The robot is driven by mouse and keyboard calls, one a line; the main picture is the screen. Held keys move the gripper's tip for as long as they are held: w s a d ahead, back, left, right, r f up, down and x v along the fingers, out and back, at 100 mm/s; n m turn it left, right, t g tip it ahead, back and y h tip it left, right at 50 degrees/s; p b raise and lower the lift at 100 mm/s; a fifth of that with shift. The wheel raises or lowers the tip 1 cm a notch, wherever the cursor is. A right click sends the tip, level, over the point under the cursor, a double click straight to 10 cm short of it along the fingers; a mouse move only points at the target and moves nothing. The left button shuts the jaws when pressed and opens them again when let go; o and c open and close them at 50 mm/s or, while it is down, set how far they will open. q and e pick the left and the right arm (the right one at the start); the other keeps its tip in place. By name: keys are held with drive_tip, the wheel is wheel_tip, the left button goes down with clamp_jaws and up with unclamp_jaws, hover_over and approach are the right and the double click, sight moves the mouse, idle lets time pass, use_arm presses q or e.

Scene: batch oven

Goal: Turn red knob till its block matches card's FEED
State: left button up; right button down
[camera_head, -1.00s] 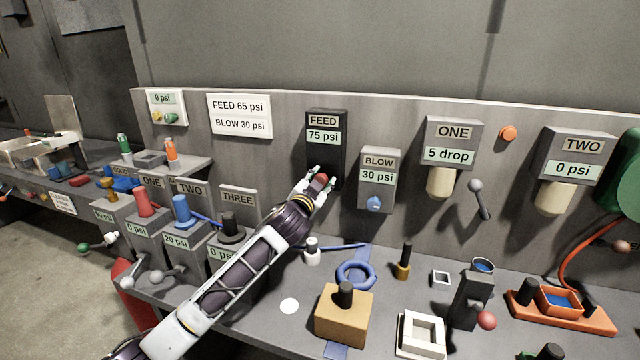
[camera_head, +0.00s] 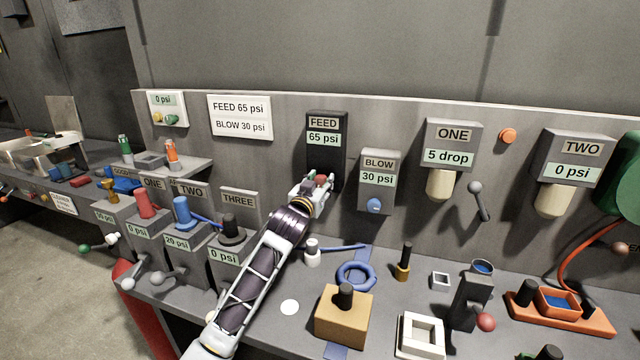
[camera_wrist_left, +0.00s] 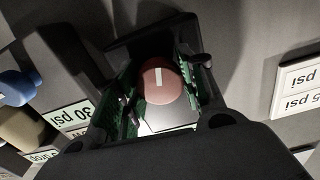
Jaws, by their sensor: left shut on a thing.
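The black FEED block (camera_head: 326,156) on the back panel reads 65 psi. The white card (camera_head: 240,116) to its left reads FEED 65 psi and BLOW 30 psi. The red knob (camera_head: 321,179) sits low on the FEED block, partly hidden by my fingers. My left gripper (camera_head: 318,186) is shut on it. In the left wrist view the round red knob (camera_wrist_left: 165,81) shows between the fingers, with a pale line on its face. My right gripper is not in view.
The BLOW block (camera_head: 378,182) with a blue knob (camera_head: 374,205) stands just right of the FEED block and reads 30 psi. Below is a bench with a tan block (camera_head: 343,318), a blue ring (camera_head: 355,275) and several other fixtures.

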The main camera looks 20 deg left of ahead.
use_arm(q)
drive_tip(key=o, duration=1)
drive_tip(key=shift+s, duration=1.15)
drive_tip(key=s, duration=0.9)
drive_tip(key=shift+s+a, duration=0.2)
drive_tip(key=shift+s, duration=0.2)
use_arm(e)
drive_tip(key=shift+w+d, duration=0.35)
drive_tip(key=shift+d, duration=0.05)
